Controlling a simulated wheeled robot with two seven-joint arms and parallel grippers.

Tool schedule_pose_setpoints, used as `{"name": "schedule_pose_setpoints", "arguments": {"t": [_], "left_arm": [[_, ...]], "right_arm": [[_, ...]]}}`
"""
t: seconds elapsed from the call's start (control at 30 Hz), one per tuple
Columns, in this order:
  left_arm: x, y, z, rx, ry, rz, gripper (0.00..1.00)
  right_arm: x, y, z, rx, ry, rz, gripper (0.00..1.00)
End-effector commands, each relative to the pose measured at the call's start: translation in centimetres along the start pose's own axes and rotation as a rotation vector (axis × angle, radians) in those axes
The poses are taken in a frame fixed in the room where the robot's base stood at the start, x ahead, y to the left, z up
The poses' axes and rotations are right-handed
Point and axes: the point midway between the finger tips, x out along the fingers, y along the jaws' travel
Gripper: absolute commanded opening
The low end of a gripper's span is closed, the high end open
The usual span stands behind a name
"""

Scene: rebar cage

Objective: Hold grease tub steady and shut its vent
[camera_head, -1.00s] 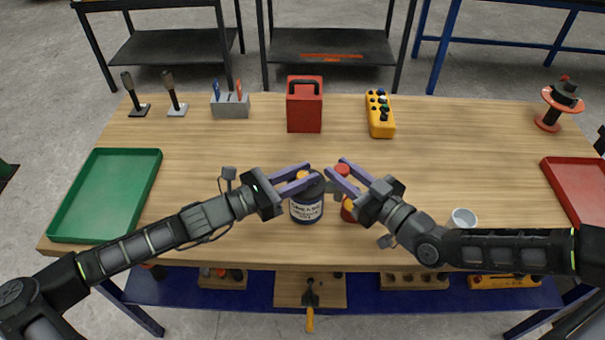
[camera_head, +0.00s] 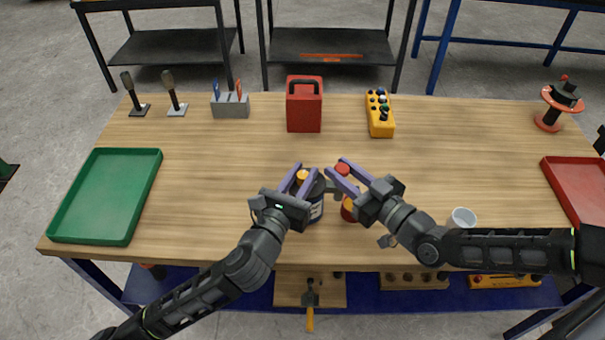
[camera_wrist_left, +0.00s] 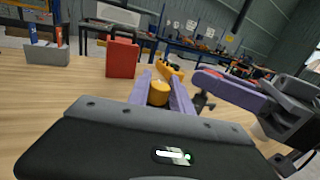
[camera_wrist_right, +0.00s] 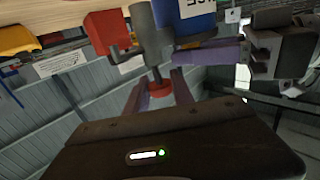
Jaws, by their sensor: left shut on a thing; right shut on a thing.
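My right gripper (camera_head: 336,168) is shut on a red-ended grey part (camera_head: 342,169) at the tub's right side. In the right wrist view, the red end (camera_wrist_right: 159,88) sits between the fingers, below the blue tub side (camera_wrist_right: 195,15).
A red and orange item (camera_head: 349,209) stands just right of the tub, under my right gripper. A white cup (camera_head: 464,218) is farther right. A green tray (camera_head: 70,233) lies left, a red tray (camera_head: 560,180) right. A red box (camera_head: 304,112) stands behind.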

Motion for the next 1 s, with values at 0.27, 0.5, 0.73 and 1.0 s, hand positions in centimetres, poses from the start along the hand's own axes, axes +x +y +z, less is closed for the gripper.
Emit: {"name": "schedule_pose_setpoints", "arguments": {"t": [0.27,0.5,0.73,1.0], "left_arm": [[0.07,-0.27,-0.32,-0.005,0.001,0.132,0.00],[-0.01,-0.07,-0.27,-0.006,-0.004,0.172,0.00],[-0.01,0.00,-0.28,-0.006,-0.003,0.174,0.00],[-0.02,0.03,-0.16,-0.005,-0.005,0.174,0.41]], "right_arm": [[0.06,-0.28,-0.10,-0.001,0.003,-0.006,0.00],[0.06,-0.31,-0.10,-0.001,0.003,-0.007,0.00],[0.05,-0.32,-0.09,-0.001,0.002,-0.007,0.00],[0.04,-0.25,-0.08,-0.001,0.002,-0.005,0.00]]}}
